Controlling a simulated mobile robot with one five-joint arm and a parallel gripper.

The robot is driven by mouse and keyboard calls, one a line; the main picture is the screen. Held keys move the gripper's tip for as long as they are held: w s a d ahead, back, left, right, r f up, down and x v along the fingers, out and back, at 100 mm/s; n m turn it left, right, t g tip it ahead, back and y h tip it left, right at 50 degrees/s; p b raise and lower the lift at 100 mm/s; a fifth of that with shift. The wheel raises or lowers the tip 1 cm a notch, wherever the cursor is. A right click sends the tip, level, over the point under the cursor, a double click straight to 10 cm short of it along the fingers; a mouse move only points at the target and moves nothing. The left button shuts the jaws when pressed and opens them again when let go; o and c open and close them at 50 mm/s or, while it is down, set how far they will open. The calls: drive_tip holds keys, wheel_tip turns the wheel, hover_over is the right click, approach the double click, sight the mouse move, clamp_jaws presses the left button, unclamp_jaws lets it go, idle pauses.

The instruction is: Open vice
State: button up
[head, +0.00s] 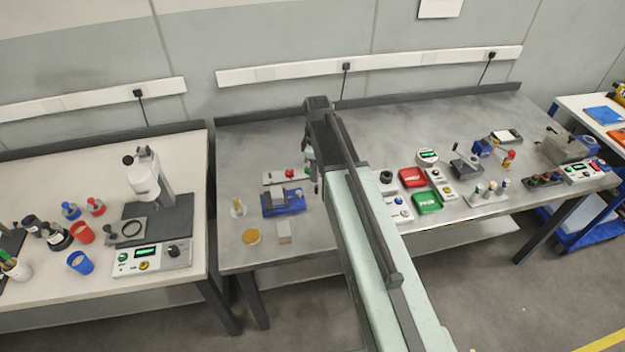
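A blue device with a grey metal block on top (283,203), which looks like a vice, sits on the left part of the grey metal bench. Whether its jaws are apart is too small to tell. My gripper (316,183) hangs from the end of my arm, just right of and slightly behind this device, apart from it as far as I can see. Its fingers are small and partly hidden by the arm, so their opening does not show. Another blue device with a lever (484,147) stands farther right on the bench.
A strip with a red knob (289,174) lies behind the blue device. A yellow disc (252,236), a small pale block (284,232) and a small round-based item (238,207) are nearby. Red (412,177) and green (427,201) boxes stand right of my arm.

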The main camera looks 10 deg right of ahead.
sight(316, 186)
wheel_tip(316, 186, down, 8)
drive_tip(key=b, duration=0.8)
drive_tip(key=shift+f, duration=0.15)
